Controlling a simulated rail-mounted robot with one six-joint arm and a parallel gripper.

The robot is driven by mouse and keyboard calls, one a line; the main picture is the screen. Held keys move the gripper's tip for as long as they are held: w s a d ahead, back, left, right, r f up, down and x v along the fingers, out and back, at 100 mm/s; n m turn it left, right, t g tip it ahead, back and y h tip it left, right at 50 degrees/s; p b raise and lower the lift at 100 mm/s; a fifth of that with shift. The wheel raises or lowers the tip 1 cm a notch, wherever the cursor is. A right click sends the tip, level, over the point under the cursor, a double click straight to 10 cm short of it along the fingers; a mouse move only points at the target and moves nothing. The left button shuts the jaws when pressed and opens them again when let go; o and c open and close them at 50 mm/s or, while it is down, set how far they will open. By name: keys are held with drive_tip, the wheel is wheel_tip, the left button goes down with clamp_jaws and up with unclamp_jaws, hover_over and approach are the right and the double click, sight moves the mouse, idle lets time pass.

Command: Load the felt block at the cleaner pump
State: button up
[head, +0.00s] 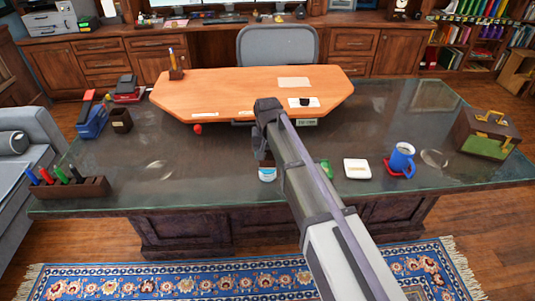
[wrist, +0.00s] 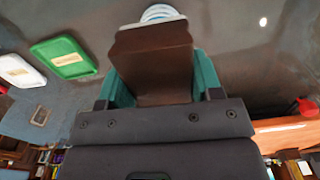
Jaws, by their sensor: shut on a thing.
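My gripper (wrist: 158,78) shows in the wrist view with its teal fingers on both sides of a brown block, the felt block (wrist: 154,55), and is shut on it. In the head view my arm hides most of the gripper; a brown bit of the block (head: 266,161) shows low under the wrist. The cleaner pump appears to be the white and blue round container (head: 267,174) on the glass desk near its front edge. Its ringed top (wrist: 160,13) shows just beyond the block's end in the wrist view. I cannot tell whether block and container touch.
A green tray (wrist: 64,58) and a white tray (head: 357,168) lie to the container's right in the head view. Farther right is a blue mug (head: 402,158) on a red coaster. A raised wooden board (head: 225,92) stands behind. The desk's left middle is mostly clear.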

drive_tip(key=shift+f+b, duration=0.5)
idle(0.8)
idle(0.4)
wheel_tip(320, 180, up, 7)
drive_tip(key=p, duration=0.7)
drive_tip(key=shift+r, duration=0.1)
